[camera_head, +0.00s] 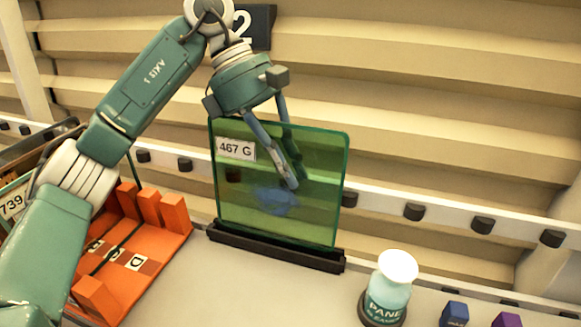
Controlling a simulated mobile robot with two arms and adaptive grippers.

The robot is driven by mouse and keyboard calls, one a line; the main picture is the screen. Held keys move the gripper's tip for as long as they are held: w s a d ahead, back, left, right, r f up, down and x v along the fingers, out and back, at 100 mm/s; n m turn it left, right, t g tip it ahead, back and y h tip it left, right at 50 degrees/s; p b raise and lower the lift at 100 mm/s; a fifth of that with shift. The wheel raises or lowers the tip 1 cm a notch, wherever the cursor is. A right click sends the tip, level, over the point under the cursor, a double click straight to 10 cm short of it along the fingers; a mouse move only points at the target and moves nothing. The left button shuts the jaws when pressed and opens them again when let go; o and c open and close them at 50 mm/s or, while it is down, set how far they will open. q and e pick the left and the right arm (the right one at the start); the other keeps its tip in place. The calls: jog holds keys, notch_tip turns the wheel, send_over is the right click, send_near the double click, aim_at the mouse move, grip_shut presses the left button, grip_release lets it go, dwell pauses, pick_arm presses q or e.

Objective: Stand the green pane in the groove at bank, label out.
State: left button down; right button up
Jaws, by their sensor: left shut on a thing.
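The green see-through pane (233,195) stands almost upright in the middle of the head view. Its white label, "467 G" (236,149), faces me at the upper left. Its lower edge meets a long black grooved strip (275,247); how deep it sits in the groove is hidden. My left gripper (289,177) reaches down from above and is shut on the pane, with fingers over its upper middle. A bluish patch (276,200) shows on or through the pane below the fingertips. My right gripper is not in view.
An orange rack (165,240) with upright blocks stands at left, partly behind my arm. Another pane labelled "739" (12,206) shows at the left edge. A pane cleaner bottle (388,290), a blue block (454,314) and a purple block (507,320) stand at right. A rail with black knobs runs behind.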

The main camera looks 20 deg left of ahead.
aim_at(265, 123)
pick_arm(q)
jog(key=c, duration=1.8)
grip_release()
jog(key=shift+s, duration=0.15)
jog(key=shift+o, duration=0.2)
jog(key=shift+f, duration=0.1)
jog(key=shift+a, duration=0.15)
jog(key=v, duration=1.2)
